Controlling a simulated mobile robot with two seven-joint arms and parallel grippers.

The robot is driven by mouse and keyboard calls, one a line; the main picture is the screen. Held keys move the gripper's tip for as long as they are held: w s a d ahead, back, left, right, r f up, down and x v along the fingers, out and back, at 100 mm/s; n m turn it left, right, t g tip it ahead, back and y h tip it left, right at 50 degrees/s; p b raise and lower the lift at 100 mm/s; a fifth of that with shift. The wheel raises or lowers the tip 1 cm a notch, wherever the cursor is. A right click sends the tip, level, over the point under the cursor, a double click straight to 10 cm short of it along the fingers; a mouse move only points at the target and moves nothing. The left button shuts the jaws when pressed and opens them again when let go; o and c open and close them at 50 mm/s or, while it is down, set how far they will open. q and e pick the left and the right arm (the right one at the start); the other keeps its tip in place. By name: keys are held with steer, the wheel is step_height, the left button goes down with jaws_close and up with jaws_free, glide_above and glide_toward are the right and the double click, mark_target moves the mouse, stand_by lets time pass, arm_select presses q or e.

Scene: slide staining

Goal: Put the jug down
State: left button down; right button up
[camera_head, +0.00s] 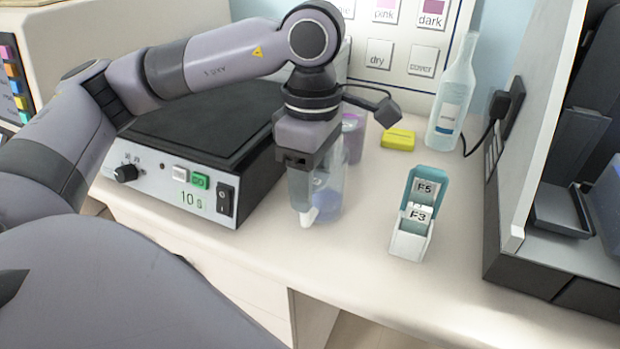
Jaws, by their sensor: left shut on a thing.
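The jug (333,192) is clear, with a bluish bottom, and stands upright at the bench's front middle, right of the grey device. My left gripper (308,190) points down from above and is shut on the jug at its left side. The gripper covers part of the jug. The jug's bottom is at or very close to the bench top (365,215); I cannot tell whether it touches. My right gripper is not in view.
A black-topped device (205,120) with a knob and buttons stands left. A pink-purple container (353,140) is behind the jug. A yellow block (398,138), a clear bottle (452,105) and a slide box (411,240) stand right. A grey-black machine (520,240) bounds the far right.

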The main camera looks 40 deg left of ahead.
arm_select(q)
steer(key=shift+c, duration=2.4)
jaws_free()
steer(key=shift+f, duration=0.1)
steer(key=shift+r+p, duration=0.3)
steer(key=shift+r, duration=0.1)
step_height(320, 180, up, 12)
steer(key=p, duration=0.2)
steer(key=shift+w+f, duration=0.25)
steer(key=shift+w, duration=0.1)
steer(key=shift+a, duration=0.1)
